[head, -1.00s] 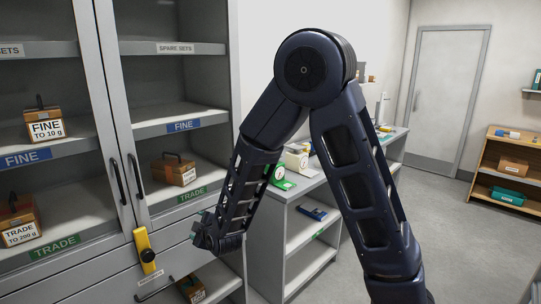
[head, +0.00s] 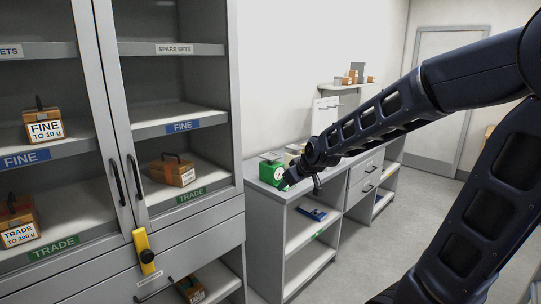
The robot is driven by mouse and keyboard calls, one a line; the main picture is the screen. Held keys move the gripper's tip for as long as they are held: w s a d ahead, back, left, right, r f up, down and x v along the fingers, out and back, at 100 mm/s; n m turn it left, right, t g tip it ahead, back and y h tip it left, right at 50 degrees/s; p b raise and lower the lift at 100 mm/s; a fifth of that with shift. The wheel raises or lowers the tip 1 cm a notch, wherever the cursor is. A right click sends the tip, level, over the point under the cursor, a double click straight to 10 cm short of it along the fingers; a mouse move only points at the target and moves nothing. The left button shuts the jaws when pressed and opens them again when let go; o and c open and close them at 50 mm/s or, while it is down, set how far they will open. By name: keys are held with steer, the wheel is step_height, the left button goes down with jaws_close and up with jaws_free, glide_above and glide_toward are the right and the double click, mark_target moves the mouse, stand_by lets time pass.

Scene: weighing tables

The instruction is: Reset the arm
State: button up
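My arm reaches in from the right edge of the head view, and its elbow is cut off there. My gripper (head: 303,181) is at the arm's far end, in front of the counter near the green scale. It is small and dark in this view, and I cannot tell whether its fingers are open or shut. I see nothing clearly held in it.
A grey cabinet (head: 190,225) with glass doors and wooden weight boxes stands at left. A yellow lock (head: 144,251) hangs on its front. A counter (head: 268,194) bears a green scale (head: 271,172). A blue item (head: 312,213) lies on its shelf. Floor at right is clear.

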steer(key=s+d+r+m+g+h, duration=0.1)
steer(key=s+d+m, duration=0.3)
steer(key=s+d, duration=0.4)
steer(key=s+d+r+m+g+h, duration=0.2)
steer(key=s+d+r+m+h, duration=0.1)
steer(key=s+d, duration=0.6)
steer(key=d+m, duration=0.1)
steer(key=d, duration=0.3)
steer(key=shift+r+h, duration=0.25)
steer(key=shift+h, duration=0.05)
steer(key=shift+s, duration=0.1)
